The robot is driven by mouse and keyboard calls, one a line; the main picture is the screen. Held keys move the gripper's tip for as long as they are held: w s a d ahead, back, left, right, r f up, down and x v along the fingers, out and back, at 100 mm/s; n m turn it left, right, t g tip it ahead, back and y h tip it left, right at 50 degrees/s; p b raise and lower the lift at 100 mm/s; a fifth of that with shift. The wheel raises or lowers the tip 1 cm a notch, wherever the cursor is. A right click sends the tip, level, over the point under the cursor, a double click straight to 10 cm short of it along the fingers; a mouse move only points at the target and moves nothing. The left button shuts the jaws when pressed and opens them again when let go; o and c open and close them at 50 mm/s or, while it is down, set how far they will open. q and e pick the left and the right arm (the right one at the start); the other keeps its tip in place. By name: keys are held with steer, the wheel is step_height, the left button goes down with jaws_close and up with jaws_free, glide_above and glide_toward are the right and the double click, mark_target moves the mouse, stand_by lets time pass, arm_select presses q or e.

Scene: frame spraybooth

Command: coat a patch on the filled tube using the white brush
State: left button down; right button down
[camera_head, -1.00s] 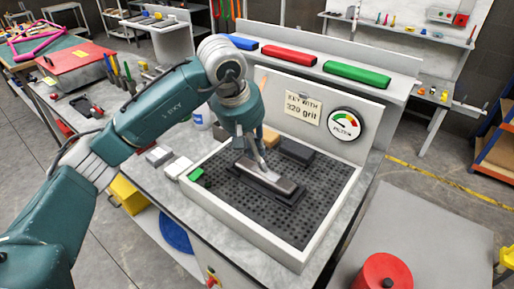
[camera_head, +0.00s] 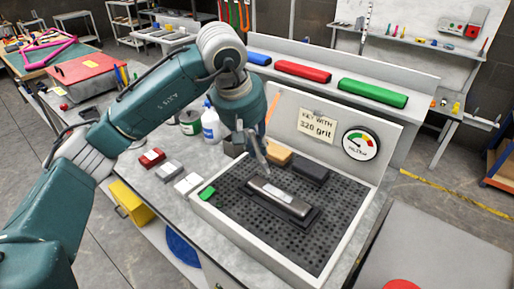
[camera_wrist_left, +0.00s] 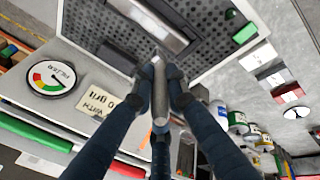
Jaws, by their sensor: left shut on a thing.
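The filled tube (camera_head: 297,206) lies in a dark cradle on the perforated bed of the booth tray, with a pale patch (camera_head: 272,190) on its top. In the left wrist view the tube (camera_wrist_left: 160,22) runs across the top. My left gripper (camera_head: 254,148) is above and behind the tube's left end, pointing down. In the left wrist view its fingers (camera_wrist_left: 160,92) are shut on the pale grey handle of the brush (camera_wrist_left: 160,104). The brush tip points towards the tube; I cannot tell whether it touches. My right gripper is out of view.
An orange-tan block (camera_head: 277,154) and a dark block (camera_head: 311,173) lie behind the tube. A green block (camera_head: 207,193) is at the tray's left. A white bottle (camera_head: 211,124) and a can (camera_head: 190,122) stand behind the left. The tray's front right is clear.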

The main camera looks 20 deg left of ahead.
arm_select(q)
steer(key=shift+w+a+r+p, duration=0.15)
steer(key=shift+r+p, duration=0.15)
steer(key=shift+r, duration=0.3)
steer(key=shift+a+r+p, duration=0.15)
steer(key=shift+r+p, duration=0.1)
steer(key=shift+r, duration=0.35)
steer(key=shift+d+r, duration=0.2)
steer(key=shift+r, duration=0.05)
steer(key=shift+f, duration=0.1)
